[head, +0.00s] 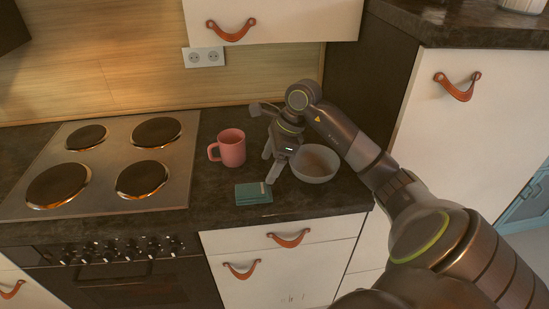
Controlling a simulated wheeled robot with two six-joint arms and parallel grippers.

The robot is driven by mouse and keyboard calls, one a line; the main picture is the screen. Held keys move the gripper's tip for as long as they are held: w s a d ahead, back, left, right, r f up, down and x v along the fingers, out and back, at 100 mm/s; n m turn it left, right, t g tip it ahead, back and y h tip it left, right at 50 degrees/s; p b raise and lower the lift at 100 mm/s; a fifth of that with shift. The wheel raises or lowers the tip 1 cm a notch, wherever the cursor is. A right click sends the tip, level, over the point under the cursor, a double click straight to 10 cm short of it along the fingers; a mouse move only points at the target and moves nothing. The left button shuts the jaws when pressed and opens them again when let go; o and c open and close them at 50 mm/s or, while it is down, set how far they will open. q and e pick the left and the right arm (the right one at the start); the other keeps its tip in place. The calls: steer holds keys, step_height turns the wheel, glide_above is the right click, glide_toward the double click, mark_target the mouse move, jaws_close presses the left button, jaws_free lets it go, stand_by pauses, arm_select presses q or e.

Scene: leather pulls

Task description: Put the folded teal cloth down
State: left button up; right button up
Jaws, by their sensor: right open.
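The folded teal cloth (252,194) lies flat on the dark countertop, near its front edge. My right gripper (270,168) is open, pointing down just above and behind the cloth's right side. One fingertip overlaps the cloth's upper right corner in the picture; I cannot tell whether it touches. Nothing shows held between the fingers. My left gripper is not in view.
A pink mug (231,148) stands behind the cloth to the left. A grey bowl (315,166) sits close to the right of my gripper. A hob (107,165) with dark round plates is at the left. Drawers (275,268) are below the counter (215,212).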

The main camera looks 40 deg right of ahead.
steer(key=shift+v, duration=1.45)
steer(key=shift+a, duration=0.1)
